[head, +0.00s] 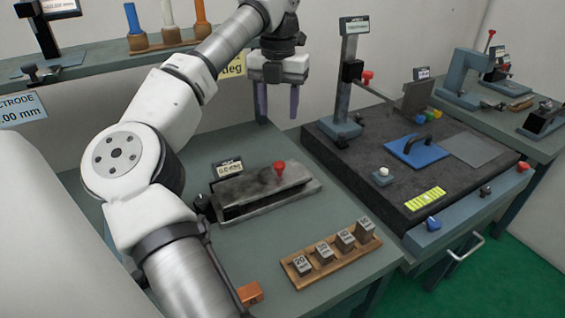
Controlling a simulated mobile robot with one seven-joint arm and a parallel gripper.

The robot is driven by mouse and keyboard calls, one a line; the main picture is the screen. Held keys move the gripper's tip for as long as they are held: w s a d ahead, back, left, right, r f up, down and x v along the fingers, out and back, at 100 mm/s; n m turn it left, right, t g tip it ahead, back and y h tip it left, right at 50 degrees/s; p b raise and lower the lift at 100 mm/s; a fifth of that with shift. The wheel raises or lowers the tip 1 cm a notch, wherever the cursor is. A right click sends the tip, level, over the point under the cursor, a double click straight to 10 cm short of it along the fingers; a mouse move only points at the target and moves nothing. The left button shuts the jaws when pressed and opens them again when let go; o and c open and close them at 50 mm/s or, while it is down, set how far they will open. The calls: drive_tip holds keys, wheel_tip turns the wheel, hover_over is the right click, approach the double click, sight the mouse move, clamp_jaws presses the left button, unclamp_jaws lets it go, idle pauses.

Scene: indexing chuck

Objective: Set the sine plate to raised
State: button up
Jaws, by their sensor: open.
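The sine plate (243,192) is a dark grey slab on a lighter base, on the green-grey bench in the middle of the head view. It looks lowered, lying close along its base. A red knob (279,168) stands up near its right end. A small display (229,168) behind its left part seems to read about 0.0 deg. My gripper (278,102) is open and empty, fingers pointing down, above and behind the sine plate. It is apart from the plate and knob.
A wooden rack (301,272) with several numbered gauge blocks stands in front of the plate. An orange block (249,294) lies at the front edge. A dark surface plate (450,190) with a tall stand (346,85) is on the right. The bench between is clear.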

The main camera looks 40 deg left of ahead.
sight(279, 164)
wheel_tip(279, 164, down, 14)
drive_tip(key=shift+f+p, duration=0.15)
drive_tip(key=shift+p, duration=0.9)
clamp_jaws()
